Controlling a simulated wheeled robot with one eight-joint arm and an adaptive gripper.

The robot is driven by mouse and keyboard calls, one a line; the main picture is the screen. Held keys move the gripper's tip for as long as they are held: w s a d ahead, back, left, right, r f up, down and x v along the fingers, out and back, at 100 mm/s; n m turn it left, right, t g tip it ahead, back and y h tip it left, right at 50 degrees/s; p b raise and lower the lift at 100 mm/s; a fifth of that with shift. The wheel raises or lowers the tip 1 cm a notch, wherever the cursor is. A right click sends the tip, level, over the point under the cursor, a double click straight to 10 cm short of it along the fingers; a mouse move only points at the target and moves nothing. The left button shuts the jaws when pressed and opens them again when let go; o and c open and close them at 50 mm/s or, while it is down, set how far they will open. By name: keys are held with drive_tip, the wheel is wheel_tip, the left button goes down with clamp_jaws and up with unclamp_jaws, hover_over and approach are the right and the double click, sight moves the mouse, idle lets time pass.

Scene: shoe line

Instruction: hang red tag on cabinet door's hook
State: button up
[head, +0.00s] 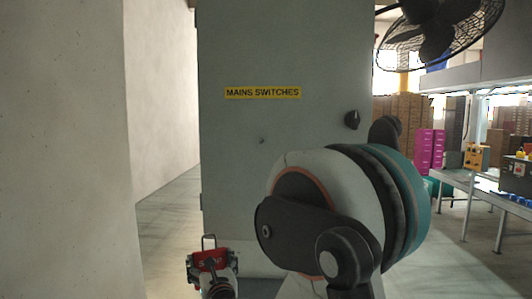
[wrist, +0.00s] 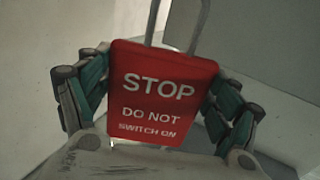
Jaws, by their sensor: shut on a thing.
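The red tag (wrist: 162,95) reads STOP, DO NOT SWITCH ON, and fills the middle of the wrist view. A grey wire loop (wrist: 150,25) rises from its top edge. My gripper (wrist: 157,82) is shut on the tag, with a finger at each side. In the head view the tag (head: 209,260) and my gripper (head: 212,268) are low, in front of the cabinet's lower left part, loop upward. The grey cabinet door (head: 240,185) carries a small hook (head: 262,141) below the yellow MAINS SWITCHES label (head: 262,92). The tag is apart from the hook and well below it.
A black knob (head: 352,120) is on the door's right side. My arm hides the door's lower right. A pale wall (head: 65,150) stands at left, with open floor (head: 170,225) beside the cabinet. A fan (head: 435,30) and a workbench (head: 480,190) are at right.

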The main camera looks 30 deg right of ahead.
drive_tip(key=s+d+r+m+g+h+p, duration=0.1)
drive_tip(key=s+d+r+m+h+p, duration=0.2)
drive_tip(key=r+p, duration=0.5)
drive_tip(key=s+d+r+g+h+p, duration=0.15)
drive_tip(key=s+d+r+p, duration=0.3)
drive_tip(key=r, duration=0.65)
drive_tip(key=s+d+r+m+h+p, duration=0.2)
drive_tip(key=d+r+p, duration=0.1)
drive_tip(key=r+p, duration=0.55)
drive_tip(key=b, duration=0.2)
approach(262, 163)
drive_tip(key=shift+r+x, duration=0.2)
drive_tip(key=shift+x, duration=0.7)
drive_tip(key=shift+r+x, duration=0.2)
drive_tip(key=shift+x, duration=0.65)
drive_tip(key=shift+r+x, duration=0.2)
drive_tip(key=shift+x, duration=0.7)
drive_tip(key=shift+w+d+f+b, duration=0.35)
drive_tip(key=shift+w+f+b, duration=0.25)
drive_tip(key=shift+b, duration=0.3)
drive_tip(key=o, duration=1)
drive_tip(key=shift+o, duration=0.2)
drive_tip(key=shift+s, duration=0.1)
